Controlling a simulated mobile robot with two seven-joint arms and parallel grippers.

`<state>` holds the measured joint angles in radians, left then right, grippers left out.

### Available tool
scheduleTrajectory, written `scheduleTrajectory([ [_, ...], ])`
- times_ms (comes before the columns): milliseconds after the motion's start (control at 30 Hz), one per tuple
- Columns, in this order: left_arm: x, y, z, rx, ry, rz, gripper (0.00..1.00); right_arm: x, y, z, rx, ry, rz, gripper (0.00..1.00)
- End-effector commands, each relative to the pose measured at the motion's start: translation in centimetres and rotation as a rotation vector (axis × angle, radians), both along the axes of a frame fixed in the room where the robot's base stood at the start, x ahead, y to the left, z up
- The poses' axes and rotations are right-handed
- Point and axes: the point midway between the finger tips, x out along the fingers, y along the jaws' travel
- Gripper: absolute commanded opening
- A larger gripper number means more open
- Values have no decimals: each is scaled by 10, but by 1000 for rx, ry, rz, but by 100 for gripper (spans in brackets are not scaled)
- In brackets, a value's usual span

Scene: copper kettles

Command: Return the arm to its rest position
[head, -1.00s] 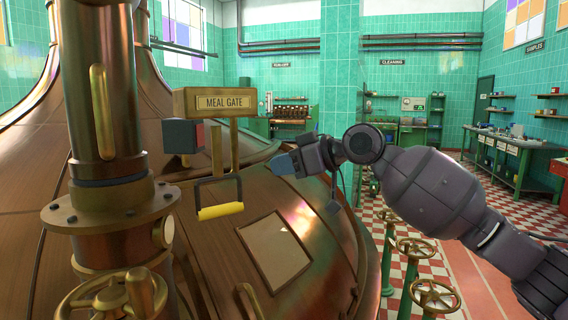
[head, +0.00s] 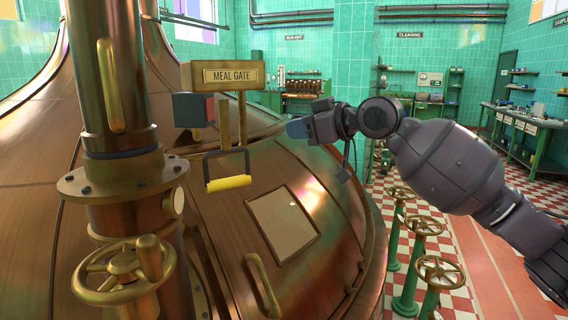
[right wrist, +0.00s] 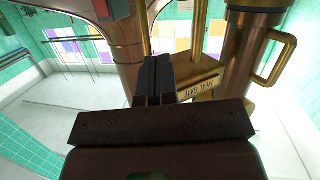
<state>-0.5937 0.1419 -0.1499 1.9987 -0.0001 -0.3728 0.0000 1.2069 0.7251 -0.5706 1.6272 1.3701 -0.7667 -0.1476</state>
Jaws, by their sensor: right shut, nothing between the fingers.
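My right arm comes in from the right in the head view. Its gripper (head: 298,128) points left and is held in the air to the right of the meal gate sign (head: 233,76), apart from it. The right wrist view shows the gripper's dark fingers (right wrist: 153,80) shut together with nothing between them. The sign also shows there (right wrist: 200,86), behind the fingers. Under the sign in the head view hangs a black handle with a yellow grip (head: 229,183). My left gripper is not in view.
A large copper kettle (head: 330,205) fills the left and middle. A copper pipe (head: 105,60) with a brass handwheel (head: 124,270) rises at left. Several brass valve wheels (head: 440,273) stand on green posts below my right arm. Open checkered floor (head: 505,240) lies to the right.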

Motion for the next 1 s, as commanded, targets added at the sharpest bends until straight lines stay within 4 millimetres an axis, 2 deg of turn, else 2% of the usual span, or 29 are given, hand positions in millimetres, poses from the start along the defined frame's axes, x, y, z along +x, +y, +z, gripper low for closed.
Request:
scheduleTrajectory([
  [100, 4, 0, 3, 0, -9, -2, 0, 0, 2, 20, 8, -130, -45, 0],
  [167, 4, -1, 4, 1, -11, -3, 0, 1, 2, 24, 17, -181, -66, 0],
  [267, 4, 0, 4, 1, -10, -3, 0, 2, 0, 16, 31, -247, -103, 0],
  [367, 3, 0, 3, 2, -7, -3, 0, 2, -5, -4, 51, -298, -146, 0],
  [467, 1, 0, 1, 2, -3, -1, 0, 2, -14, -31, 69, -332, -193, 0],
  [667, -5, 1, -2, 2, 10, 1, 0, -5, -38, -99, 93, -362, -297, 0],
  [867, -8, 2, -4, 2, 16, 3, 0, -22, -67, -172, 99, -353, -406, 0],
  [1000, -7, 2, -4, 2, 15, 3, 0, -40, -90, -223, 89, -330, -484, 0],
])
